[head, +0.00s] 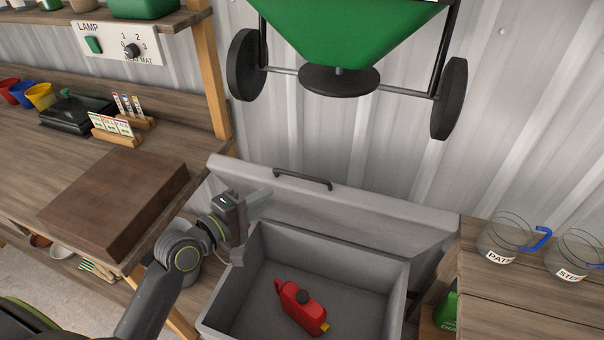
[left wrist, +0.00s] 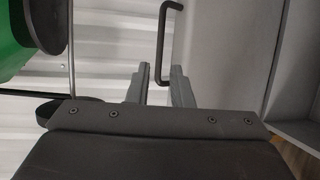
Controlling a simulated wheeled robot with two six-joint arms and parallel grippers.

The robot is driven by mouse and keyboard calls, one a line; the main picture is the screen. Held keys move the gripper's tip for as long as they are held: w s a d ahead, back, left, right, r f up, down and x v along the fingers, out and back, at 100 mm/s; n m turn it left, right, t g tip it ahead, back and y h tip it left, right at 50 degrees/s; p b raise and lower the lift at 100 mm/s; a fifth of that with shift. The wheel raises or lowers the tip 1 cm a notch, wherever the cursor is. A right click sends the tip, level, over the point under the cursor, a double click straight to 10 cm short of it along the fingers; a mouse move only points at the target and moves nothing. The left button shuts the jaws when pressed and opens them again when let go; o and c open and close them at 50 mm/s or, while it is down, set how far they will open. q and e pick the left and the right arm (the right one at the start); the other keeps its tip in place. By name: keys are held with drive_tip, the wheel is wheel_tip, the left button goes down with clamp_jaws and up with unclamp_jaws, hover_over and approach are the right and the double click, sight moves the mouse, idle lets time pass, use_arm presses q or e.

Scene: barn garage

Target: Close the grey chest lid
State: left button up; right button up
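The grey chest (head: 402,288) stands on the floor against the wall, with its lid (head: 345,208) raised and leaning back. A dark bar handle (head: 303,179) is on the lid's upper edge; it also shows in the left wrist view (left wrist: 163,45). A red fuel can (head: 300,308) lies inside the chest. My left gripper (head: 262,197) is at the left end of the lid, left of the handle. In the left wrist view its two fingers (left wrist: 160,88) are apart, near the lid's edge; I cannot tell whether they touch it. My right gripper is not in view.
A wooden workbench with a brown board (head: 118,200) is at left, close to my left arm. A green spreader (head: 345,40) with black wheels hangs above the lid. A wooden surface (head: 500,290) with clear labelled jugs (head: 505,238) is right of the chest.

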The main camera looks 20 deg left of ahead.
sight(301, 177)
use_arm(q)
drive_tip(key=p+x, duration=0.1)
drive_tip(key=x, duration=1.2)
drive_tip(key=shift+w, duration=0.2)
clamp_jaws()
